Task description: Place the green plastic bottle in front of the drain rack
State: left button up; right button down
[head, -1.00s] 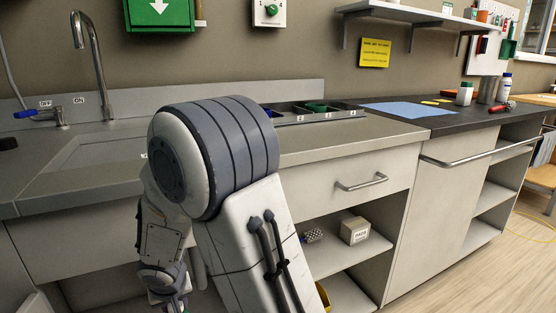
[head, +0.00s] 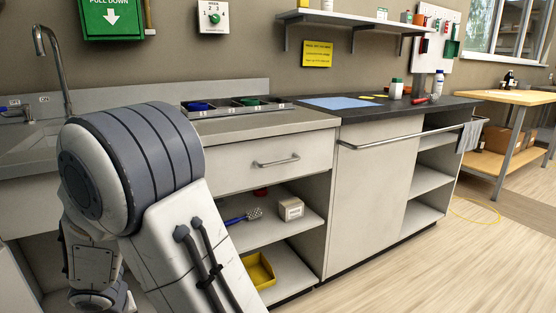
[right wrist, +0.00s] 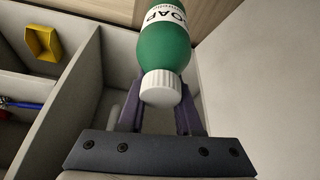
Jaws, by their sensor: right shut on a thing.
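The green plastic bottle (right wrist: 163,50) has a white ribbed cap and a white label with "SOAP" partly readable. It shows in the right wrist view, cap toward the camera. My right gripper (right wrist: 160,104) is shut on it, with a dark finger on either side of the bottle. In the head view one of my arms fills the lower left, and I see neither the bottle nor a gripper there. My left gripper is not in view. I cannot make out a drain rack in either view.
A sink counter (head: 28,150) stands at the left. A numbered tray (head: 228,108) lies on the grey counter. The dark bench (head: 410,110) holds a blue mat (head: 340,103) and small containers. Open shelves hold a brush (head: 245,215), a box (head: 290,208) and a yellow bin (head: 259,270).

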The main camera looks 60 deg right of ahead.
aim_at(231, 124)
jog(key=k, duration=1.4)
jog(key=z, duration=1)
jog(key=i, duration=1.2)
jog(key=u, duration=0.05)
